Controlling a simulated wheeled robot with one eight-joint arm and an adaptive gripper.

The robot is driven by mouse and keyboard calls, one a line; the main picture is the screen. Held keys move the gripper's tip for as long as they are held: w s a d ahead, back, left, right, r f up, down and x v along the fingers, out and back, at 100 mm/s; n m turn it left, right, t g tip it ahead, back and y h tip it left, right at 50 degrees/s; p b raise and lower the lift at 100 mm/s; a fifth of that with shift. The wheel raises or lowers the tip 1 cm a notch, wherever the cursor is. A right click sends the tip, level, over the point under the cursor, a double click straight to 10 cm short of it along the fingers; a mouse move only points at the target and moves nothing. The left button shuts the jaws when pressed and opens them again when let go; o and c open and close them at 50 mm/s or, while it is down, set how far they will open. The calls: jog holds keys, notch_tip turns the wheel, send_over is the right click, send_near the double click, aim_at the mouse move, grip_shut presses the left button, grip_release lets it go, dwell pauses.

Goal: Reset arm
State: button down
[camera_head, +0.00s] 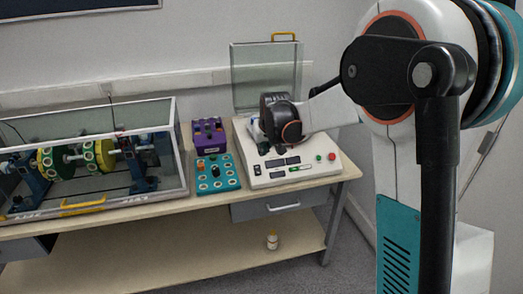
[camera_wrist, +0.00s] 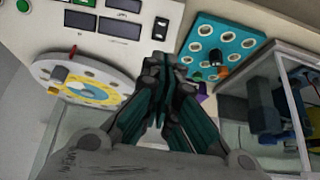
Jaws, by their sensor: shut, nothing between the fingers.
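My gripper (camera_wrist: 160,65) shows in the wrist view with its dark fingers together and nothing between them. In the head view my arm reaches over the white calibration machine (camera_head: 295,177), and my dark wrist covers part of it. In the wrist view the machine's panel (camera_wrist: 130,45) lies beyond the fingertips, with displays and a black switch (camera_wrist: 160,28). A round white disc with yellow and blue parts (camera_wrist: 85,85) lies left of the fingers. The machine's clear lid (camera_head: 265,75) stands raised behind it, with a yellow handle at the top.
A teal panel with round holes (camera_head: 218,172) and a purple box (camera_head: 208,135) stand left of the machine. A clear case with green wheels (camera_head: 100,150) fills the left of the table (camera_head: 200,212). A small bottle (camera_head: 272,240) stands on the lower shelf.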

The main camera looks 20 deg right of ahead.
jog(key=shift+r, duration=0.1)
jog(key=s+r, duration=0.5)
jog(key=s, duration=0.5)
jog(key=s+r, duration=0.5)
jog(key=s, duration=0.5)
jog(key=s+f, duration=0.2)
jog(key=s, duration=0.7)
jog(key=s+a+f+t, duration=0.1)
jog(key=s+f, duration=0.1)
jog(key=s, duration=0.8)
jog(key=shift+s+a, duration=0.2)
jog(key=shift+s, duration=0.05)
